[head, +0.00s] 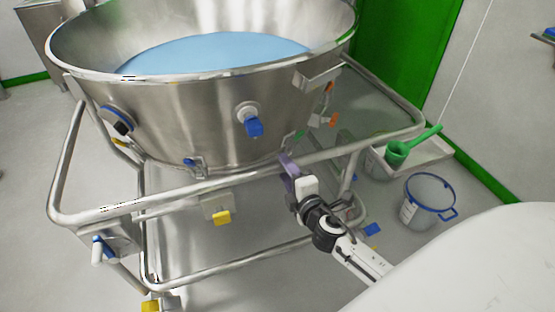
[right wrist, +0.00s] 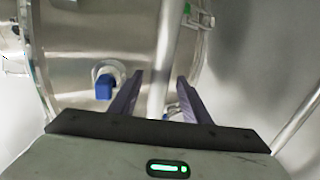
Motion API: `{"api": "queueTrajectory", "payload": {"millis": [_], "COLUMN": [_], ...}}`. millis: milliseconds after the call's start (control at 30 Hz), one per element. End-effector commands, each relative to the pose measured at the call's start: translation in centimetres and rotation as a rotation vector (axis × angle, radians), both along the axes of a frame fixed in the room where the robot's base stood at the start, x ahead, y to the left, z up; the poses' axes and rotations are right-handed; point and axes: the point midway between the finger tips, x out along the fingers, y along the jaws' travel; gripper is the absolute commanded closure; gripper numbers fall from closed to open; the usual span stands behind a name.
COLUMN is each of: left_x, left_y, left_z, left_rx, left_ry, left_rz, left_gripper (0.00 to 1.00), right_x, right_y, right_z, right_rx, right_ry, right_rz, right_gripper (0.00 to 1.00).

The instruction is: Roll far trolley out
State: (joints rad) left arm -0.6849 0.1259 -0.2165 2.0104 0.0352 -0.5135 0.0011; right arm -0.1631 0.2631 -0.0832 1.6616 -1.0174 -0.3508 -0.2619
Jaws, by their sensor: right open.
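A steel trolley fills the middle of the head view, with a tubular rail frame (head: 150,204) around a large round steel bowl (head: 180,125). The bowl holds a pale blue surface (head: 215,50). My right gripper (head: 287,163) is at the trolley's near rail, below the bowl. In the right wrist view its two dark fingers (right wrist: 160,92) are apart, and the rail (right wrist: 169,50) runs between them, not clamped. The bowl's blue-capped fitting (right wrist: 105,85) shows just left of the fingers. My left gripper is not in view. No second trolley is clearly visible.
A clear bucket with a blue rim (head: 428,193) stands on the floor at right. A pale tray (head: 428,153) with a green scoop (head: 398,152) lies beside the trolley. A green door (head: 405,45) is behind. Grey floor (head: 45,130) is open at left.

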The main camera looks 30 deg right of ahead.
Motion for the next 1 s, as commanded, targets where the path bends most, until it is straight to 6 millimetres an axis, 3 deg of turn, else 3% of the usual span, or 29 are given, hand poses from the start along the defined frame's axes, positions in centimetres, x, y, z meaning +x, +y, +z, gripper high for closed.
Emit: {"api": "queueTrajectory", "payload": {"millis": [100,300,500,767,1000], "left_x": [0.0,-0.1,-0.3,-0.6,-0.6], "left_y": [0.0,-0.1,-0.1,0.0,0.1], "left_z": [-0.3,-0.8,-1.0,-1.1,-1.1], "left_rx": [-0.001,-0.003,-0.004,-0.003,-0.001], "left_ry": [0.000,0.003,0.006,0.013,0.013], "left_rz": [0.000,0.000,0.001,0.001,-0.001], "left_gripper": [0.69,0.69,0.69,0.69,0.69], "right_x": [2.4,5.3,6.5,6.5,6.5], "right_y": [-0.6,-1.3,-1.5,-1.6,-1.6], "right_z": [-0.5,-1.2,-1.4,-1.4,-1.4], "right_rx": [0.000,0.002,0.004,0.004,0.004], "right_ry": [-0.002,0.000,0.001,0.001,0.001], "right_rz": [0.000,0.000,0.000,0.000,0.000], "right_gripper": [0.57,0.57,0.57,0.57,0.97]}}
